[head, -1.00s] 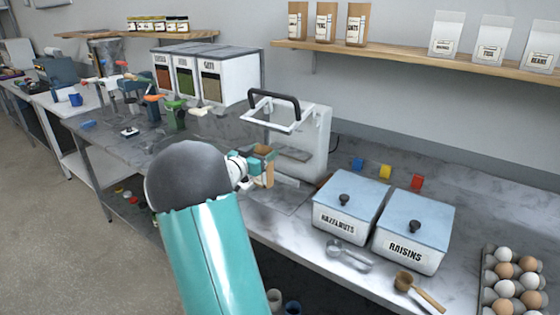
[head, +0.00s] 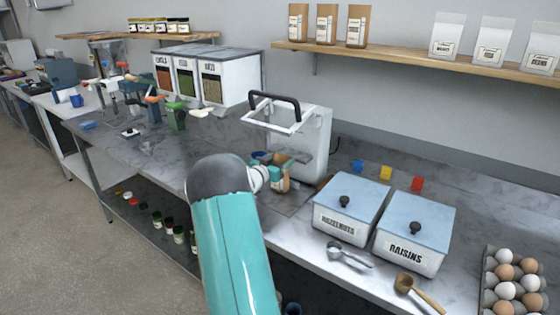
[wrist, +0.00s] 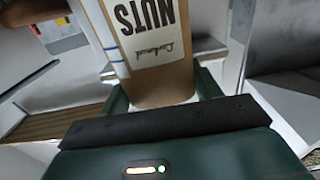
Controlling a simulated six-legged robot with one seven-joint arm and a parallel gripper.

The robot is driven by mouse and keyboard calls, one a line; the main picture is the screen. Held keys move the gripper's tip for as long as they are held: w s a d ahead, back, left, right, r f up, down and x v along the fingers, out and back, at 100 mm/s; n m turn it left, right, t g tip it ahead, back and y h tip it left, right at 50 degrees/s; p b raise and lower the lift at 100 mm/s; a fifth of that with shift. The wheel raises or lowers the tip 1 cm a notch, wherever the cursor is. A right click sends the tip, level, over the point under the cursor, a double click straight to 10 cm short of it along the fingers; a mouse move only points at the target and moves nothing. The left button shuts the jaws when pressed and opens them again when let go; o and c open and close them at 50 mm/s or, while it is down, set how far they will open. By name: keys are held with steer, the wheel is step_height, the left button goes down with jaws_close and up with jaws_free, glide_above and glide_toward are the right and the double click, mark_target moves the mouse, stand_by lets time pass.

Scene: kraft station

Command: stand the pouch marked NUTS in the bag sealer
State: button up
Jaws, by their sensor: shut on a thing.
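The brown kraft pouch marked NUTS (wrist: 150,45) fills the upper middle of the wrist view, its white label upside down in the picture. My gripper (wrist: 162,92) is shut on it, with a green finger at each side. In the head view my gripper (head: 279,176) is at the front of the bag sealer, and only a small brown part of the pouch (head: 284,186) shows. The bag sealer (head: 318,140) is a white machine with a raised white frame and black handle. My arm and gripper hide its lower front. I cannot tell whether the pouch touches it.
Two lidded boxes, HAZELNUTS (head: 342,222) and RAISINS (head: 408,254), stand right of the sealer. A metal scoop (head: 348,254) and a wooden-handled scoop (head: 420,292) lie in front. An egg tray (head: 488,285) is at far right. Several tools stand to the left.

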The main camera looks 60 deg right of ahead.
steer(key=shift+f, duration=0.15)
steer(key=o, duration=1.4)
